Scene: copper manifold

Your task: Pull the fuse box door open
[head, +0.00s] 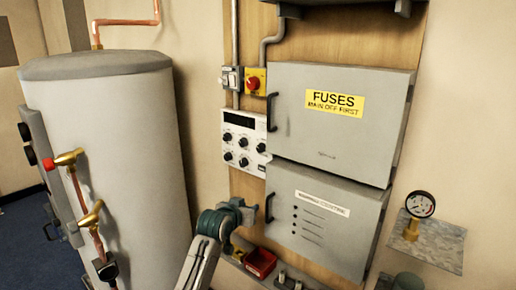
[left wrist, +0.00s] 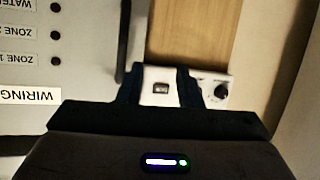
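The grey fuse box door (head: 345,135) carries a yellow FUSES label and looks shut. Its dark upright handle (head: 272,112) is at the door's left edge. My left gripper (head: 250,208) is below that handle, beside the left edge of the lower wiring box (head: 320,225). In the left wrist view its two dark fingers (left wrist: 163,85) stand apart with nothing between them. The fuse box handle cannot be made out there. The lower box's handle (head: 269,208) is close to my left gripper; it also shows in the left wrist view (left wrist: 124,40). My right gripper is not in view.
A white control panel (head: 245,143) and a red-and-yellow switch (head: 255,80) are left of the fuse box. A red tray (head: 261,263) sits below. A large grey tank (head: 110,140) with copper pipes stands left. A gauge (head: 420,205) is on the right.

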